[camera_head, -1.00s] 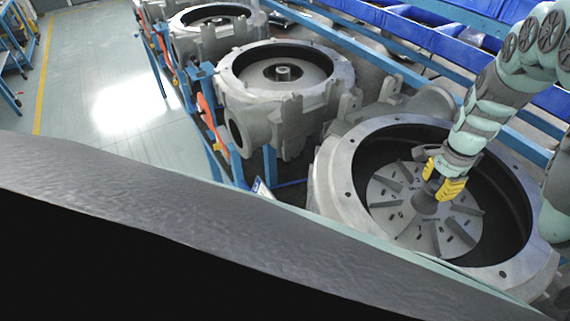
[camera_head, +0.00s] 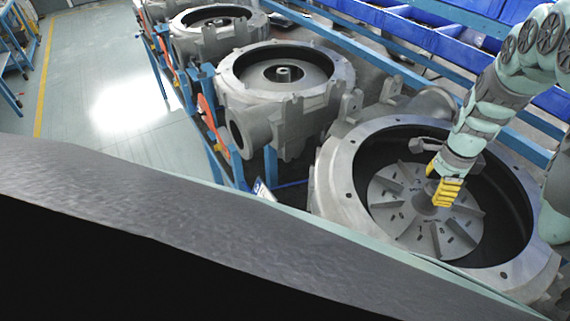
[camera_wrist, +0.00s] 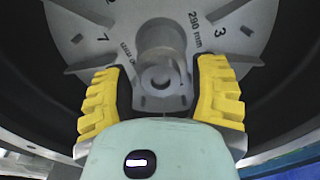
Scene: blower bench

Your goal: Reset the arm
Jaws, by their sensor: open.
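My gripper (camera_head: 438,187) has yellow ridged fingers and is above the hub of a finned grey impeller disc (camera_head: 395,222). The disc sits inside the nearest blower housing (camera_head: 338,190) at the right of the head view. In the wrist view my gripper (camera_wrist: 161,100) is open, with its fingers spread to either side of the round hub (camera_wrist: 161,65). Nothing is held between the fingers. Printed numbers and "290 mm" show on the disc (camera_wrist: 215,22). I cannot tell whether the fingers touch the hub.
More grey blower housings (camera_head: 235,95) stand in a row on a blue frame toward the back left. Blue bins (camera_head: 440,40) run along the upper right. The floor (camera_head: 110,90) at left is clear, with a yellow line (camera_head: 42,80).

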